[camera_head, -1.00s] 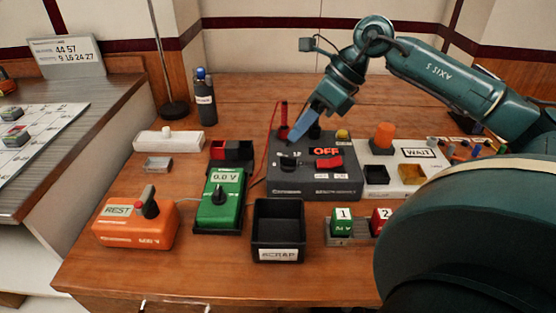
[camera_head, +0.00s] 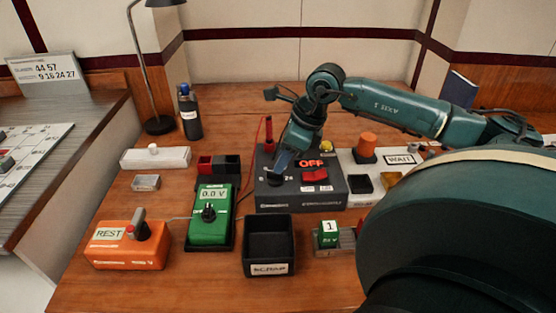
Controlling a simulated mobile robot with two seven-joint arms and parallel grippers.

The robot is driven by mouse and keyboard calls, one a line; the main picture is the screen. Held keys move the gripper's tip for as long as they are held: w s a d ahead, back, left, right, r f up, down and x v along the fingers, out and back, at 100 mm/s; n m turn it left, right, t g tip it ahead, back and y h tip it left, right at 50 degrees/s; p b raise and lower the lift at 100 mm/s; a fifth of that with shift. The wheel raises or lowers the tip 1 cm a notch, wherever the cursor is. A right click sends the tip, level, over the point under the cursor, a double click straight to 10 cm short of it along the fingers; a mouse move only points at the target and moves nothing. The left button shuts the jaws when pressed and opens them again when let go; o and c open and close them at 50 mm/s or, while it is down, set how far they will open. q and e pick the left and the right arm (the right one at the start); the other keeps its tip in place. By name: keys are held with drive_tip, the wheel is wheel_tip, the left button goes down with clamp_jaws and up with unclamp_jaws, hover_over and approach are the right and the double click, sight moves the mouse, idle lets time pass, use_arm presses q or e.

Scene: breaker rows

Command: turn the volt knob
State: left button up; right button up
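The volt knob (camera_head: 274,180) is a black knob on the front left of the dark grey supply box (camera_head: 300,200). Its scale shows 0 at left and 24 at right. My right gripper (camera_head: 280,166) comes down over it from behind, its blue fingers at the top of the knob and partly hiding it. I cannot tell whether the fingers touch it or are apart. A red switch (camera_head: 315,176) sits right of the knob, below a display reading OFF. The green meter (camera_head: 208,228) reads 0.0 V. My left gripper is not in view.
A black SCRAP bin (camera_head: 269,268) stands in front of the box. An orange REST box (camera_head: 128,248) is at left. A red probe (camera_head: 268,133) stands behind the knob, close to my gripper. A white WAIT panel (camera_head: 405,162) adjoins the box at right.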

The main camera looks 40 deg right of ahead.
sight(275, 176)
drive_tip(key=shift+x, duration=1.9)
drive_tip(key=shift+c, duration=0.5)
clamp_jaws()
